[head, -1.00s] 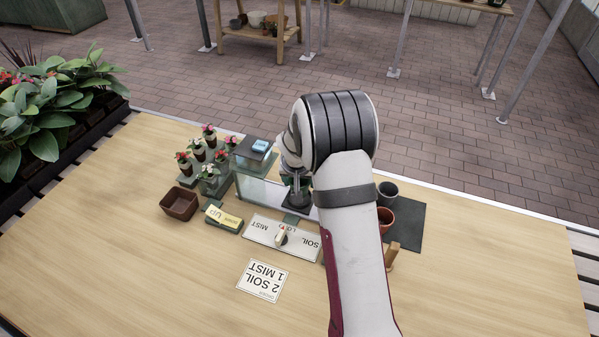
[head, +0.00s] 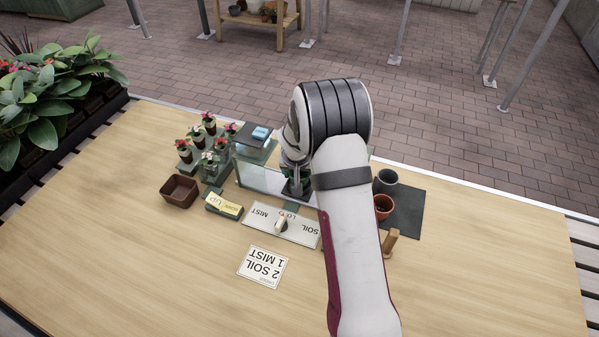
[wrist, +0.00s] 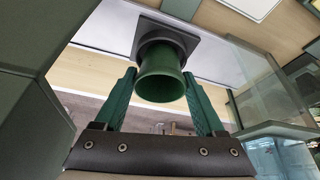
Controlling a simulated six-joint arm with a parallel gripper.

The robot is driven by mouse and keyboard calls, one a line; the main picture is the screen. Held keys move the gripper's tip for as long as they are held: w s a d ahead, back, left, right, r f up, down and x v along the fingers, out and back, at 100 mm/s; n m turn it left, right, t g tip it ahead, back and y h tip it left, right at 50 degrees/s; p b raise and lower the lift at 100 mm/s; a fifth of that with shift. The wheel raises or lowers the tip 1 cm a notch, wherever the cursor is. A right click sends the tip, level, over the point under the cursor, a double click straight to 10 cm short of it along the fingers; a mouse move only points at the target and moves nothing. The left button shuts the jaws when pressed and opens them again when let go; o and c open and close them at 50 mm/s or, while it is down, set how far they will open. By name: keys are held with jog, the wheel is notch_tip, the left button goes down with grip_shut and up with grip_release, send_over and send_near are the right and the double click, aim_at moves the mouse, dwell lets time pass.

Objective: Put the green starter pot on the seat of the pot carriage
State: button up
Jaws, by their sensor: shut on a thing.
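The green starter pot (wrist: 160,80) shows in the wrist view between the two green fingers of my gripper (wrist: 160,82), which is shut on it. Beyond the pot's far end is a dark square plate (wrist: 146,27), apparently the seat of the pot carriage. The pot lines up with the middle of this plate, and I see no clear gap between them. In the head view, the dark plate (head: 297,189) shows below my wrist, on the tabletop unit. My arm hides most of the pot and fingers there, so contact with the seat is unclear.
Glass panels (wrist: 265,95) and green blocks (wrist: 32,115) stand close around my gripper. A SOIL/LOAD/MIST panel (head: 262,221) with a knob lies in front. Potted flowers (head: 208,124) and a brown tray (head: 180,188) are left; grey and terracotta pots (head: 384,207) are right.

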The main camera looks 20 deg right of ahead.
jog(key=shift+f, duration=0.15)
dwell(0.4)
jog(key=o, duration=1.3)
jog(key=shift+v, duration=2.5)
notch_tip(320, 180, up, 3)
